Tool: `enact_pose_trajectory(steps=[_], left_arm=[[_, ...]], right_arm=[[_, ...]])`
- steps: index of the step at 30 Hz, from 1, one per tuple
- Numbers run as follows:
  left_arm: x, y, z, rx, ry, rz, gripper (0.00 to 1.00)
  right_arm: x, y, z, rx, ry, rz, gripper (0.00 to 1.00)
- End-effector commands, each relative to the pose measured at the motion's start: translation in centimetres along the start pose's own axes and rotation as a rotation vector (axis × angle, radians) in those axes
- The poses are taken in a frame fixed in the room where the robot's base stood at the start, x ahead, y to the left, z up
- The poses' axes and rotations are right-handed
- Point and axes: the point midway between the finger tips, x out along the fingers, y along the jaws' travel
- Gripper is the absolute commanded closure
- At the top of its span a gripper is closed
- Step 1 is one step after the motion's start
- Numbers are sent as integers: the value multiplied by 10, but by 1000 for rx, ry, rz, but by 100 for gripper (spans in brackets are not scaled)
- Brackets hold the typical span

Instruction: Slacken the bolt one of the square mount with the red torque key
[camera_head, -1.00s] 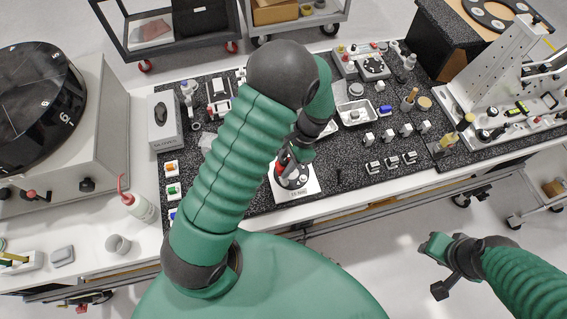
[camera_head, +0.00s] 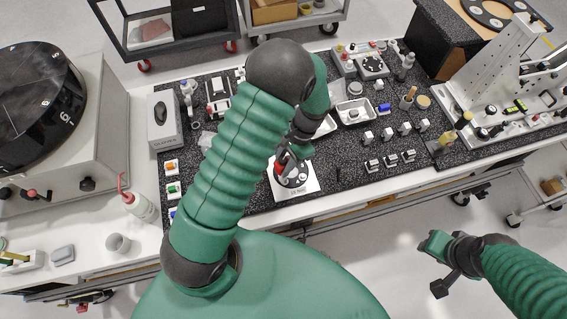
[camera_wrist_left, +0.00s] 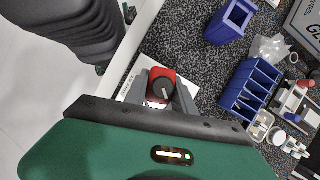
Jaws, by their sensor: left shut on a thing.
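The square mount (camera_head: 309,184) is a white plate with a dark round part on top, near the front edge of the dark bench mat. My left gripper (camera_head: 285,161) is over it, reaching down from above, shut on the red torque key (camera_head: 279,166). In the left wrist view the key's red body (camera_wrist_left: 161,76) with a dark round knob sits between the grey fingers (camera_wrist_left: 161,92). The key's lower end and bolt one are hidden, so I cannot tell if they touch. My right gripper (camera_head: 440,252) hangs off the bench at lower right, its jaws unclear.
A blue compartment bin (camera_wrist_left: 250,88) and a blue holder (camera_wrist_left: 229,22) show beside the mount in the left wrist view. A large dial machine (camera_head: 45,105) stands left. Several small blocks and a metal tray (camera_head: 371,121) lie right.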

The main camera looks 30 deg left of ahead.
Motion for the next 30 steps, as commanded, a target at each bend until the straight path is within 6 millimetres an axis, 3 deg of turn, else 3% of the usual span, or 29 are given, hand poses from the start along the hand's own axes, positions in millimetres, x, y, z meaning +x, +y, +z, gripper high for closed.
enact_pose_trajectory(steps=[15,27,30], left_arm=[[-46,2,20,2,1,1,100],[-46,1,19,2,1,1,100],[-53,4,21,49,1,-19,100]], right_arm=[[-42,0,-10,0,0,0,64],[-40,0,-10,0,0,0,64],[-49,0,-11,0,0,0,64]])
